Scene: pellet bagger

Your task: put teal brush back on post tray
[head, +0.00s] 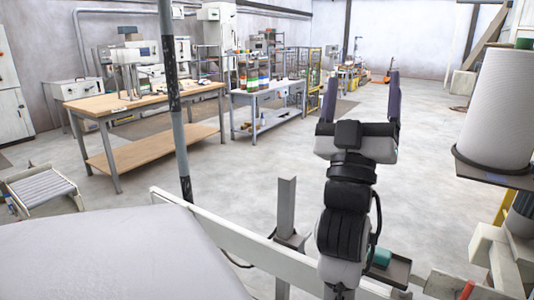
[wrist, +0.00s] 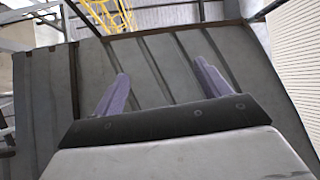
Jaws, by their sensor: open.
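My gripper (head: 362,88) is raised in the head view with its two purple fingers wide apart and nothing between them. The wrist view also shows my gripper (wrist: 161,72) open and empty. A teal item (head: 381,258), which looks like the brush, is low in the head view beside my arm. It is at or on a small dark tray (head: 399,270). My arm hides part of this area, so I cannot tell exactly how the teal item rests. My gripper is well above and apart from it. Neither brush nor tray is recognizable in the wrist view.
A large white roll (head: 500,108) stands on a dark plate at the right. A grey pole (head: 172,90) rises left of centre. A short grey post (head: 287,208) stands near a pale rail (head: 245,240). Workbenches (head: 145,95) are farther back, with open floor between.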

